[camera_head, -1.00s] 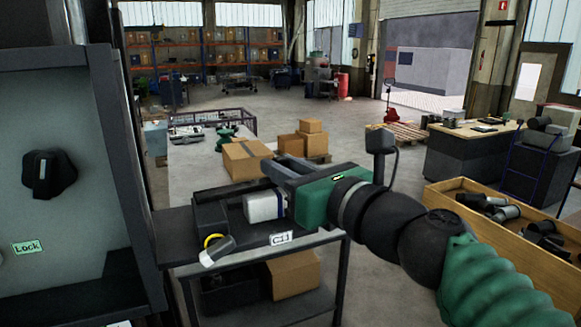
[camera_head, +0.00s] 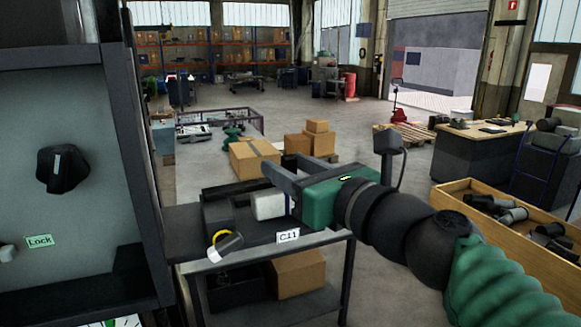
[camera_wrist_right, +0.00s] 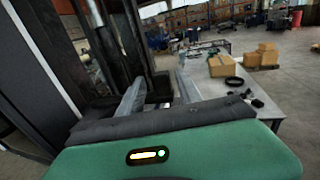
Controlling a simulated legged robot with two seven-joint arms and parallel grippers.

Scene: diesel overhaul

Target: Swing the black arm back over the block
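I cannot clearly pick out the black arm or the block by name. A grey cabinet (camera_head: 95,130) fills the left of the head view, with a black knob (camera_head: 62,169) and a green "Lock" label (camera_head: 39,241). My right gripper (camera_head: 272,170) reaches left above a dark cart; its two fingers are apart, with nothing seen between them. In the right wrist view the open fingers (camera_wrist_right: 160,80) point towards dark upright posts (camera_wrist_right: 112,45); contact cannot be told. My left gripper is out of view.
The cart (camera_head: 243,258), marked C11, carries a dark tray, a white block-like part (camera_head: 268,206) and a yellow-ringed part (camera_head: 226,242). A wooden crate of parts (camera_head: 475,225) stands right. Cardboard boxes (camera_head: 254,158) sit behind. Open floor lies beyond.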

